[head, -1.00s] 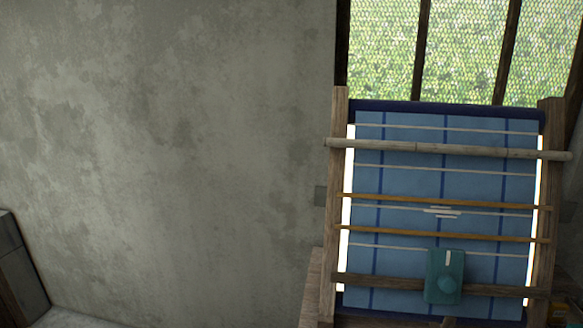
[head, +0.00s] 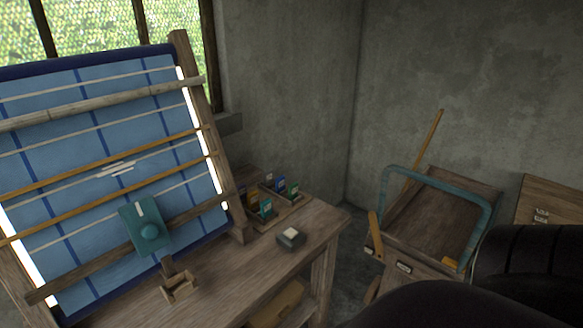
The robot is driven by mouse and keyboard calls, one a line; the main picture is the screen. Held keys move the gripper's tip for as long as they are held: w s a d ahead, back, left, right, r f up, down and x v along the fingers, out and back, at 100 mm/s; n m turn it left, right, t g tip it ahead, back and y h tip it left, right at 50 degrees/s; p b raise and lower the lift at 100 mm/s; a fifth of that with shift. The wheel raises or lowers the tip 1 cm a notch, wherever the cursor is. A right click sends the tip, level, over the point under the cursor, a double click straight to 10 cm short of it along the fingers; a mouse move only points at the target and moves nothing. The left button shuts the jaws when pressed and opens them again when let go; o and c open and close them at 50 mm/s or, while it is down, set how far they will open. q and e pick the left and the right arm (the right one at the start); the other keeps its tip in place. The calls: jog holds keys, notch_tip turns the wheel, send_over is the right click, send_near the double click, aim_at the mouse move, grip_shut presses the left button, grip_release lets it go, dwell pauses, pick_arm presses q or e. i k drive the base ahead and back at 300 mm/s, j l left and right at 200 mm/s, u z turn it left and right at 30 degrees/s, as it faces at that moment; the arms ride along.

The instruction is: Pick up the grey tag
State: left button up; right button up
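I cannot make out a grey tag for certain in the head view. A small dark box with a pale top (head: 291,238) sits on the wooden table (head: 325,222), near its right end. A compartmented wooden tray (head: 287,212) behind it holds several small coloured items, blue, green and yellow, too small to tell apart. A large dark rounded shape at the lower right looks like my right arm. Neither gripper shows in the view.
A wooden cart with a blue handle (head: 440,180) stands at the right, beside a drawer cabinet (head: 553,205). Floor shows between table and cart.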

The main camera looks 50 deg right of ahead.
aim_at(267, 175)
jog(key=l+z, duration=0.7)
jog(key=i+l+z, duration=0.1)
jog(key=l+z, duration=0.3)
jog(key=i+l+u, duration=0.15)
jog(key=l+u, duration=0.3)
jog(key=i+l+u, duration=0.1)
jog(key=l+u, duration=0.8)
jog(key=i+l, duration=0.05)
